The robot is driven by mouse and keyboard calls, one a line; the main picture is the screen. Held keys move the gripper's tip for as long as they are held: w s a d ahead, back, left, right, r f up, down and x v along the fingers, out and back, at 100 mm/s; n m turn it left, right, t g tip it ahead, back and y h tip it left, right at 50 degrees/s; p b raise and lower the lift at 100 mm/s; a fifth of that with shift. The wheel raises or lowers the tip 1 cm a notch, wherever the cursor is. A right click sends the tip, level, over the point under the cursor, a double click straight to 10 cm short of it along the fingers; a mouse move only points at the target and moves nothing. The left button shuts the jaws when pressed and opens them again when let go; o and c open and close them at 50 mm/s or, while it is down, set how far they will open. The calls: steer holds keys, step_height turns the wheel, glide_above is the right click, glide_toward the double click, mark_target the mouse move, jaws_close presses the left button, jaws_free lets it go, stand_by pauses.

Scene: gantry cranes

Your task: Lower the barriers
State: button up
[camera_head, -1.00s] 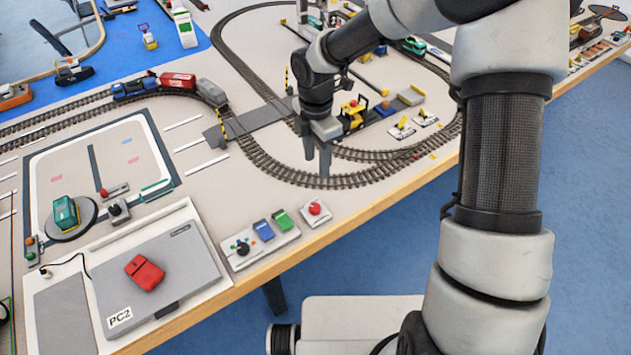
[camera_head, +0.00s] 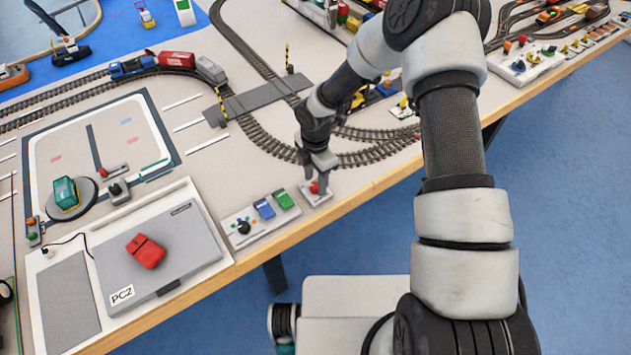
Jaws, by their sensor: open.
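Two yellow-and-black striped barriers stand at the grey level crossing (camera_head: 258,99). The near barrier (camera_head: 221,104) and the far barrier (camera_head: 288,56) both point upward. A red button (camera_head: 315,188) on a small white base (camera_head: 324,198) sits near the table's front edge. My gripper (camera_head: 316,184) is open and points down at the button, with its fingers around or just above it. The fingers partly hide the button, and I cannot tell whether they touch it.
A control panel (camera_head: 239,223) with a knob, a blue switch (camera_head: 264,208) and a green switch (camera_head: 284,199) lies just left of my gripper. A train with a red wagon (camera_head: 177,60) stands on the track left of the crossing.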

steer(key=shift+f, duration=0.55)
steer(key=c, duration=1)
steer(key=shift+c, duration=0.2)
